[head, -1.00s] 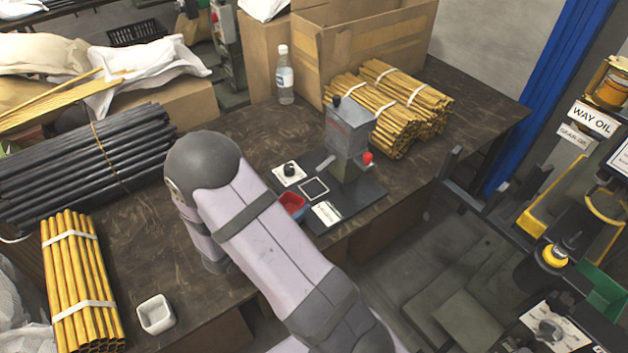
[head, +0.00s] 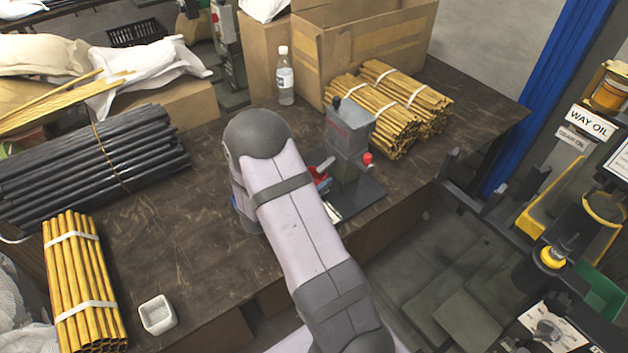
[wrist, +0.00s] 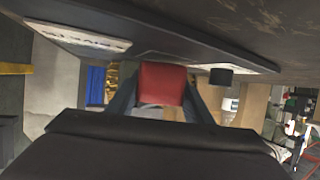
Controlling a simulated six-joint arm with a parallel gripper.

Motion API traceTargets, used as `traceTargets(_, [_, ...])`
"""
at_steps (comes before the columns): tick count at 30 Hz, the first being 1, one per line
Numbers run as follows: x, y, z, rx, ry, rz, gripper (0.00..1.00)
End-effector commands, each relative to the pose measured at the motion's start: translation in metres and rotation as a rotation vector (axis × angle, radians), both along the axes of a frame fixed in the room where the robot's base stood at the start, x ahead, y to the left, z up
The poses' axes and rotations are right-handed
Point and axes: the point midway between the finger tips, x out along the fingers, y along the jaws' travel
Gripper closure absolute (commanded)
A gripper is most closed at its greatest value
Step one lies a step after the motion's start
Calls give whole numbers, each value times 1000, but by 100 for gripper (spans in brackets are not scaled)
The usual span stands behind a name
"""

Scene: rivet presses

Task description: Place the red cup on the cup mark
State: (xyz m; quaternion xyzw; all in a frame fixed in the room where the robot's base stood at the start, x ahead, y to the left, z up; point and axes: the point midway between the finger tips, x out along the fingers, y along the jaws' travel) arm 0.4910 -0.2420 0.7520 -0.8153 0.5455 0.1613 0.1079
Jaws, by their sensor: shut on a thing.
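The red cup (wrist: 162,84) is between the two fingers of my gripper (wrist: 161,97) in the wrist view, and the gripper is shut on it. In the head view a bit of the red cup (head: 322,178) shows beside my arm, in front of the rivet press (head: 349,130). The wrist view is upside down. In it the cup is close to the dark base plate (wrist: 200,25); I cannot tell if they touch. The outlined square, likely the cup mark, is mostly hidden by my arm and the cup.
A black knob (wrist: 220,77) on a white plate is beside the cup. A white label card (wrist: 82,35) lies on the other side. The press has a red knob (head: 367,159). A white bowl (head: 158,314) and rod bundles (head: 80,280) are at left. The middle-left tabletop is clear.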

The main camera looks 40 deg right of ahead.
Motion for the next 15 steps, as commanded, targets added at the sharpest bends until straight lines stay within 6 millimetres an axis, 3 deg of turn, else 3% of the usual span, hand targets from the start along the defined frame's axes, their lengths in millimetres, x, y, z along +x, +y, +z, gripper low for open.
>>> traceTargets(15, [0,1,-10,1,2,1,83])
